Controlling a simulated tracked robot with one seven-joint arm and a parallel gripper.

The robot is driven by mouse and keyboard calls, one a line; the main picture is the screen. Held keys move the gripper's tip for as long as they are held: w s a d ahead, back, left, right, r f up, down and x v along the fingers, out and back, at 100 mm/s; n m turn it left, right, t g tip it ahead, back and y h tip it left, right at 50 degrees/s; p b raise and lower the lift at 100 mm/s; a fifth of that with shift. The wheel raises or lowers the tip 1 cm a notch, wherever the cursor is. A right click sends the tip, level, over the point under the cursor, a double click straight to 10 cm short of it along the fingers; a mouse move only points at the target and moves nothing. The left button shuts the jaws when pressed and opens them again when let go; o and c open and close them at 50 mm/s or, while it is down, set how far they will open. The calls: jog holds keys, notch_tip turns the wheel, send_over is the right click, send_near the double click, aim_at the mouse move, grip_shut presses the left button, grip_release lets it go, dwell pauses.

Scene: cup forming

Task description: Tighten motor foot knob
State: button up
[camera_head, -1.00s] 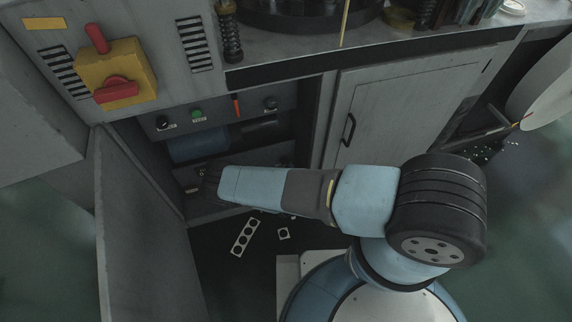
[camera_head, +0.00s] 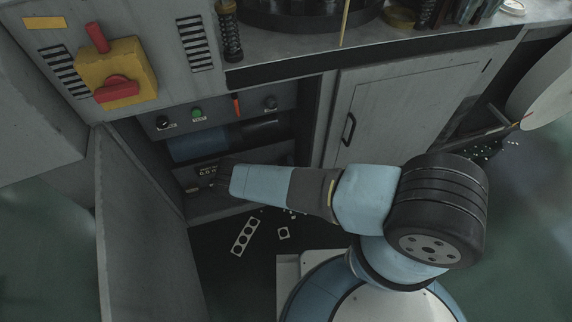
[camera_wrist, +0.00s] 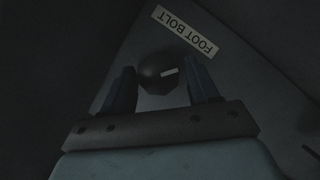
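The motor foot knob (camera_wrist: 160,73) is a dark round knob with a short white mark on its face, seen in the wrist view beside a white FOOT BOLT label (camera_wrist: 186,30). My gripper (camera_wrist: 160,80) is open, with one finger at each side of the knob in that view. Narrow gaps show, and the knob seems to lie at or just beyond the fingertips; the exact depth is unclear. In the head view my gripper (camera_head: 217,182) is inside the open lower cabinet, below the blue motor (camera_head: 198,146). I cannot make out the knob there.
The open cabinet door (camera_head: 145,225) stands to the left of my arm. A closed door (camera_head: 395,110) with a black handle is at the right. A control strip (camera_head: 220,113) with knobs runs above the motor. A plate with round holes (camera_head: 245,237) lies below.

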jog(key=c, duration=0.8)
jog(key=shift+o, duration=0.2)
jog(key=shift+d+m+g+y, duration=0.15)
jog(key=shift+m+g+y, duration=0.25)
jog(key=shift+m, duration=0.5)
jog(key=shift+m+y, duration=0.6)
jog(key=shift+m, duration=0.1)
jog(key=o, duration=1.1)
jog(key=shift+r, duration=0.1)
jog(key=shift+c, duration=0.2)
jog(key=v, duration=1.3)
jog(key=shift+s+r, duration=0.25)
jog(key=shift+s, duration=0.05)
